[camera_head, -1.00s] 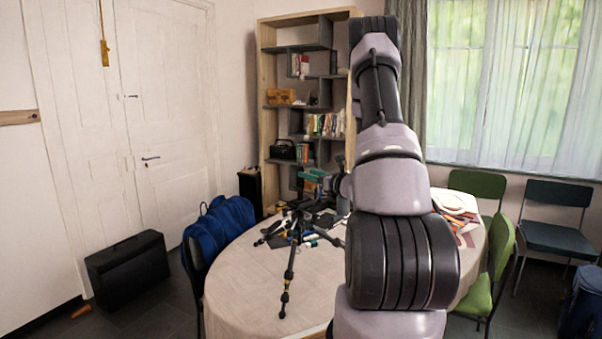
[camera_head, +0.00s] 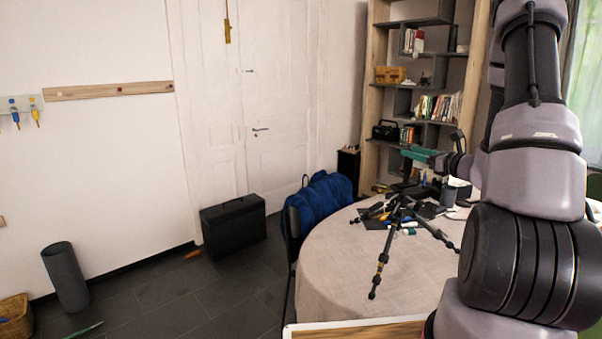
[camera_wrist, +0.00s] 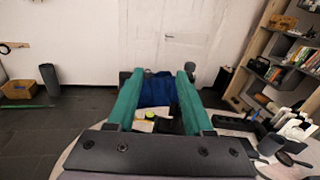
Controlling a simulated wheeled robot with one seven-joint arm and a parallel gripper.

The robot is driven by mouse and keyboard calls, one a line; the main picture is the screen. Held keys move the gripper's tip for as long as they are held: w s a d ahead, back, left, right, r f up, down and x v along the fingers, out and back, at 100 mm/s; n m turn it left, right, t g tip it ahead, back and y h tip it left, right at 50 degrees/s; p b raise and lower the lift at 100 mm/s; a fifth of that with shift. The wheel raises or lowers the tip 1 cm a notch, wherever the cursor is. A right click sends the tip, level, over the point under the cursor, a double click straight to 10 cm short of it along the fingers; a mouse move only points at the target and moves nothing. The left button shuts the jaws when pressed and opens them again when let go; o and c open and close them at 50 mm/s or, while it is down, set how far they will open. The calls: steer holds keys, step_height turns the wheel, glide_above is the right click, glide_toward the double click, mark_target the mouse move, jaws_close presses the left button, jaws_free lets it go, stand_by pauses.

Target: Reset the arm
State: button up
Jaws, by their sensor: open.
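My arm stands raised at the right of the head view and reaches out over the round table (camera_head: 335,270). My gripper (camera_head: 425,154) shows its green fingers above the far part of the table, partly in front of the bookshelf. In the wrist view my gripper (camera_wrist: 160,82) has its two green fingers wide apart, with nothing held between them.
Small tools and bottles lie around the tripod. A blue bag (camera_head: 322,198) hangs on a chair at the table's left. A black case (camera_head: 234,228) and a grey cylinder (camera_head: 65,277) stand on the floor. A bookshelf (camera_head: 376,130) stands behind. Floor between case and table is clear.

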steer(key=s+a+r+n+g+y, duration=0.2)
steer(key=s+a+r+n+g, duration=0.4)
steer(key=a, duration=0.4)
steer(key=s+a+r+n+g+y, duration=0.2)
steer(key=s+a+r+n+g, duration=0.25)
steer(key=s+a+n, duration=0.4)
steer(key=s+a+n+g+h, duration=0.25)
steer(key=s+n, duration=0.25)
steer(key=s, duration=0.3)
steer(key=s+d+r+n+t+h, duration=0.4)
steer(key=s+d+r+n+h, duration=0.1)
steer(key=s+n+h, duration=0.1)
steer(key=shift+s+r+h, duration=0.2)
steer(key=shift+s+h, duration=0.05)
steer(key=shift+h, duration=0.3)
steer(key=shift+n, duration=0.25)
